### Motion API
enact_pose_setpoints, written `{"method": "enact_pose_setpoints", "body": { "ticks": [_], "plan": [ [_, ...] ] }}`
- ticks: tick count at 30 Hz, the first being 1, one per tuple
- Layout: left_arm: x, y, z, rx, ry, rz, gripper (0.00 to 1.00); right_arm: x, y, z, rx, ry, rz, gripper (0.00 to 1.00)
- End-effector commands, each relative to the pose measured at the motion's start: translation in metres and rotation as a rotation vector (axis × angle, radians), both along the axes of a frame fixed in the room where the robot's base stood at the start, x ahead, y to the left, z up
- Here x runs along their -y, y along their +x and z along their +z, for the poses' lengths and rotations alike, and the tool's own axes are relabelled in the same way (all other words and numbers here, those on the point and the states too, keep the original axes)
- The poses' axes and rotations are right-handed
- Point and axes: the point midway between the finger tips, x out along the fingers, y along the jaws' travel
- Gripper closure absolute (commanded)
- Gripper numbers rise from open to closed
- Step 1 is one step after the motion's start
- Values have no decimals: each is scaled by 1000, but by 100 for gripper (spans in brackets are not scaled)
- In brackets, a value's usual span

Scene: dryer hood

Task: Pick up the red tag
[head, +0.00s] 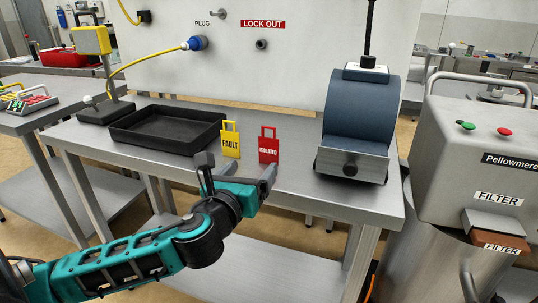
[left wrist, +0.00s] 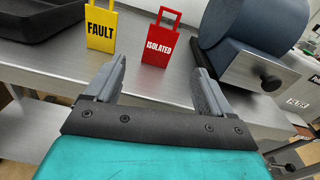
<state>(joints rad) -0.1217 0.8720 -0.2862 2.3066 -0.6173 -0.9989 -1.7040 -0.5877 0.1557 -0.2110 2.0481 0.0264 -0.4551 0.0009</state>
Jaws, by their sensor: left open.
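The red tag (head: 268,149), marked ISOLATED, stands upright on the steel bench (head: 300,188), its loop handle at the top. It also shows in the left wrist view (left wrist: 158,46), upper middle. My left gripper (head: 238,170) is open and empty at the bench's front edge, just short of the tag. In the left wrist view its fingertips (left wrist: 161,68) are spread wide, with the red tag beyond them and between them in the picture. A yellow tag (head: 230,140), marked FAULT, stands to the left of the red one. My right gripper is out of view.
A black tray (head: 165,145) lies left of the tags. A blue-grey drum-shaped device (head: 358,115) stands to the right. A white panel (head: 300,60) with a blue plug rises behind. A grey filter machine (head: 470,140) stands farther right. Bare bench surrounds the red tag's front.

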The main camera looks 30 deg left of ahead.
Motion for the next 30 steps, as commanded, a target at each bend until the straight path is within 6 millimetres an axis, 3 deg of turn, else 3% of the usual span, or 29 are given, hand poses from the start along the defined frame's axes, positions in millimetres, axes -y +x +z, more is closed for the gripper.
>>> {"method": "enact_pose_setpoints", "body": {
  "ticks": [6,16,25,30],
  "plan": [
    [-3,14,12,15,126,-23,17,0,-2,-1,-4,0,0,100],
    [-15,65,11,13,120,-22,17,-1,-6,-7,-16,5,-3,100],
    [-20,85,10,11,119,-24,17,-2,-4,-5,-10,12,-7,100],
    [-27,109,8,13,117,-23,17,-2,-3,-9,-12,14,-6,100]
  ]
}}
